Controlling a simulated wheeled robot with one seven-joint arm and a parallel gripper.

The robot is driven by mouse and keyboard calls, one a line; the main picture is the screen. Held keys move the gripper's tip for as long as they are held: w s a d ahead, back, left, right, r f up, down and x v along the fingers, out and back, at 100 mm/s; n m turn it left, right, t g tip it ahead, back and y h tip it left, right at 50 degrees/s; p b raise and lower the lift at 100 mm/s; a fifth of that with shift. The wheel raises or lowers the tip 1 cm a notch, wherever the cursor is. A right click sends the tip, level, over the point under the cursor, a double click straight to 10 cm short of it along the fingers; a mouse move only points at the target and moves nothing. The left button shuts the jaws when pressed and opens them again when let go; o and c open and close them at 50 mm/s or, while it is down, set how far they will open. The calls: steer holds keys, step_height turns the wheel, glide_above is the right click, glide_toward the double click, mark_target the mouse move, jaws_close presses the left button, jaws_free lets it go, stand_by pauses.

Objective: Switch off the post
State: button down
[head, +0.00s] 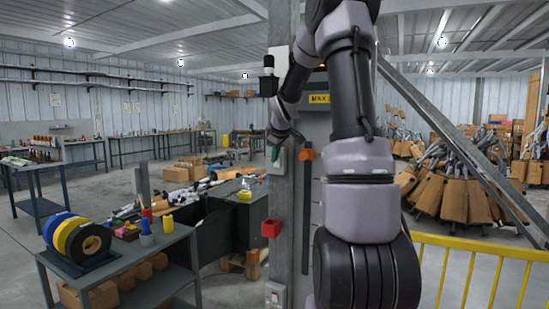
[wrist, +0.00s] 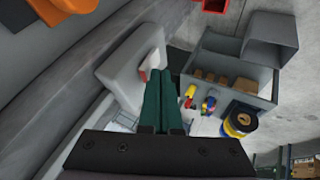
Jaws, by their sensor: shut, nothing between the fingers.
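The grey post (head: 281,205) stands upright in the middle of the head view. A pale switch box (head: 279,168) is fixed to it at mid height; in the wrist view the box (wrist: 120,72) shows a white and red rocker (wrist: 152,62) on its face. My gripper (head: 275,153) is at the front of this box. In the wrist view its green fingers (wrist: 161,74) are closed together, with their tips beside the rocker. They look very close to it; I cannot tell whether they touch. The fingers partly hide the rocker, so its position is unclear.
A red bin (head: 271,228) and a lower box with a red part (head: 275,294) are on the post below. An orange knob (head: 306,153) is just right of the post. A grey cart with spools (head: 122,262) stands left, a yellow railing (head: 480,246) right.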

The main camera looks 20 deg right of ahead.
steer(key=shift+w+d+r, duration=0.1)
steer(key=shift+w+d, duration=0.05)
steer(key=shift+d, duration=0.05)
steer(key=shift+r, duration=0.1)
steer(key=shift+r, duration=0.7)
